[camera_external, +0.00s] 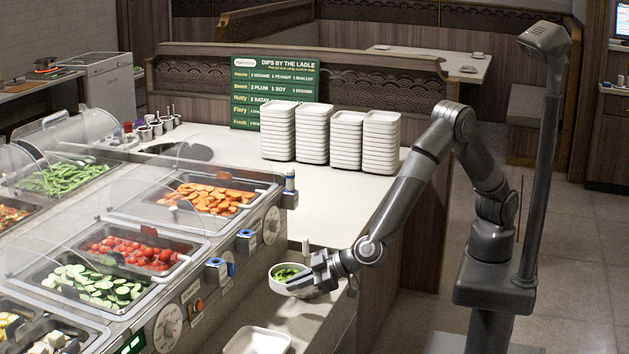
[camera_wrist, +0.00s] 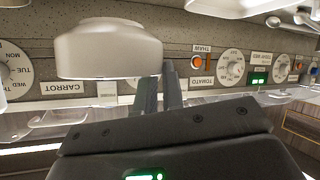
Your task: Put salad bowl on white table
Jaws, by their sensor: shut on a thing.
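The salad bowl (camera_external: 292,292) is a small white bowl with green pieces inside, in front of the salad bar. My gripper (camera_external: 312,274) is shut on the bowl's right side and holds it about upright in the external view. The bowl also shows in the wrist view (camera_wrist: 108,52), upside down in the picture, with the gripper fingers (camera_wrist: 160,90) at its edge. A white-topped table surface (camera_external: 338,212) lies behind the bowl, beside the salad bar. Another white table (camera_external: 432,62) stands far back behind the wooden partition.
Several stacks of white plates (camera_external: 345,140) stand on the back of the near white surface, before a green menu sign (camera_external: 272,85). The salad bar (camera_external: 130,240) with clear lids and knobs is on the left. A white tray (camera_external: 257,341) lies below the bowl. The surface's front part is clear.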

